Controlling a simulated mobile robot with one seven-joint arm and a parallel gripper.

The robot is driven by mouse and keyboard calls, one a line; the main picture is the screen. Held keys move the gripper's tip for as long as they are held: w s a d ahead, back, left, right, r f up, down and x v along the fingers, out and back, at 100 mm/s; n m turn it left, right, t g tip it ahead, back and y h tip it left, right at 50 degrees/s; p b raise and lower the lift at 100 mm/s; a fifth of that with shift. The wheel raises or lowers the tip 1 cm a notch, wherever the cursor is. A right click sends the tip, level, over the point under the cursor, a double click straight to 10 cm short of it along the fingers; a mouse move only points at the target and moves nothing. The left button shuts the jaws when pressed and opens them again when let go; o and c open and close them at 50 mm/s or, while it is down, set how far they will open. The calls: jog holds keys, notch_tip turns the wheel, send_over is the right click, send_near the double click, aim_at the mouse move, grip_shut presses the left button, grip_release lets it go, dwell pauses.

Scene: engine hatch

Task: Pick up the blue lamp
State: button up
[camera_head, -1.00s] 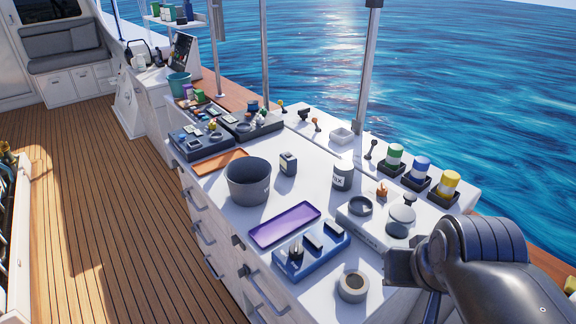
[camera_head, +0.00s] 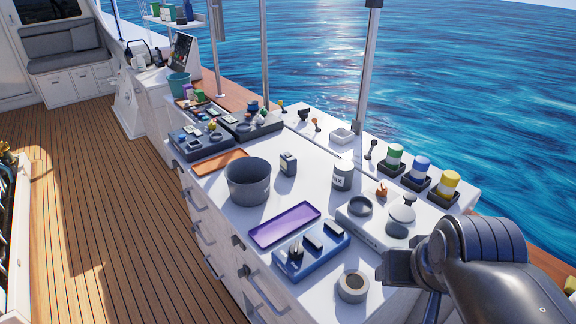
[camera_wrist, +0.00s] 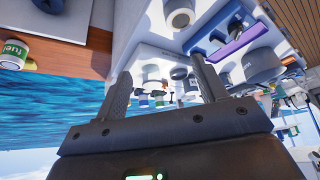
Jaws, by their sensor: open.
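The blue lamp (camera_head: 420,168) is a short cylinder with a blue top and a white band. It stands upright in a dark square holder at the right edge of the white counter, between a green lamp (camera_head: 394,156) and a yellow lamp (camera_head: 446,185). My gripper (camera_head: 386,268) is at the lower right of the head view, nearer the camera than the lamp and apart from it. In the wrist view, my gripper (camera_wrist: 161,66) has its two fingers wide apart with nothing held between them. I cannot make out the blue lamp for certain in the wrist view.
On the counter are a grey bucket (camera_head: 247,181), a purple tray (camera_head: 284,225), a blue tool block (camera_head: 311,253), a tape roll (camera_head: 353,286) and a white unit with round parts (camera_head: 375,222). A fuel can (camera_wrist: 15,48) shows in the wrist view.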

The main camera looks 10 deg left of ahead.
jog(key=w+a+r+n, duration=0.15)
jog(key=w+r, duration=0.25)
jog(key=w, duration=0.4)
jog(key=w+a+r+n, duration=0.1)
jog(key=w+a+r, duration=0.1)
jog(key=w+r, duration=0.35)
jog(key=n+g+y, duration=0.2)
jog(key=n+y, duration=0.1)
jog(key=n, duration=0.2)
send_over(290, 157)
jog(key=s+d, duration=0.2)
notch_tip(290, 157, down, 18)
jog(key=x, duration=0.6)
jog(key=shift+s+f, duration=0.1)
jog(key=shift+f, duration=0.25)
jog(key=x, duration=0.5)
jog(key=shift+s, duration=0.25)
jog(key=shift+c, duration=0.2)
jog(key=c, duration=1.1)
